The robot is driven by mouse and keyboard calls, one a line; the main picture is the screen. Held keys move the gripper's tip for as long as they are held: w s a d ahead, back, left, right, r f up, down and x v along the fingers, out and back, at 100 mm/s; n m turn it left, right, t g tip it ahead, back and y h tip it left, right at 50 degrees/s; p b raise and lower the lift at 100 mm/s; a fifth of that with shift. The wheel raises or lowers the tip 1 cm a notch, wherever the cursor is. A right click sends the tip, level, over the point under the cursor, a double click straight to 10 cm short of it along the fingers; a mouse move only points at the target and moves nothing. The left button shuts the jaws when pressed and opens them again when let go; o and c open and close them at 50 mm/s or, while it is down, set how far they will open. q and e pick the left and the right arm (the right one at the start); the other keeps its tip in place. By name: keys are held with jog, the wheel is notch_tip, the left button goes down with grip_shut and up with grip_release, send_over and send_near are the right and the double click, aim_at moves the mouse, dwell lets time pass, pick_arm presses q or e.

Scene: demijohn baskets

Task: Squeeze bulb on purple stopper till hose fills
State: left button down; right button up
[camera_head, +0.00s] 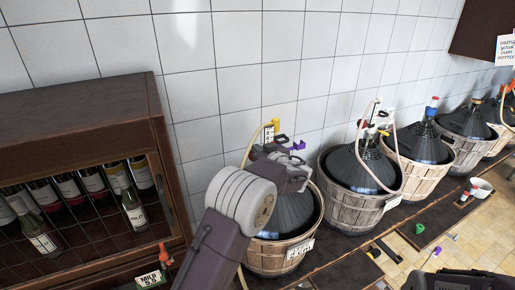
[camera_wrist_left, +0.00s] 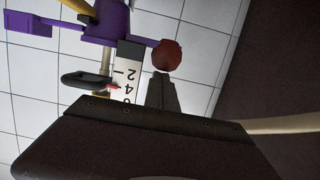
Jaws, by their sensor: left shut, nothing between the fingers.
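The purple stopper (camera_head: 298,146) shows at the neck of the nearest dark demijohn (camera_head: 291,213), partly hidden behind my left arm. In the left wrist view the purple stopper (camera_wrist_left: 108,24) has side arms, and a round red bulb (camera_wrist_left: 167,55) sits by the end of one. A pale hose (camera_head: 252,145) loops up at that demijohn's neck; I cannot make out its fill level. My left gripper (camera_head: 290,172) is beside the neck, shut and empty. In the left wrist view its grey tip (camera_wrist_left: 160,80) appears just below the bulb; contact is unclear.
A numbered card (camera_wrist_left: 127,75) stands near the bulb. More demijohns in wooden baskets (camera_head: 352,208) line the tiled wall to the right. A wooden bottle rack (camera_head: 85,110) stands at left. A green funnel-like item (camera_head: 419,228) and a white bowl (camera_head: 481,186) lie at right.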

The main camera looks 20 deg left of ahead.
pick_arm(q)
jog(key=shift+f, duration=0.35)
jog(key=s+d+r+b, duration=0.4)
jog(key=s+d+r, duration=0.3)
jog(key=shift+a, duration=0.1)
dwell(1.5)
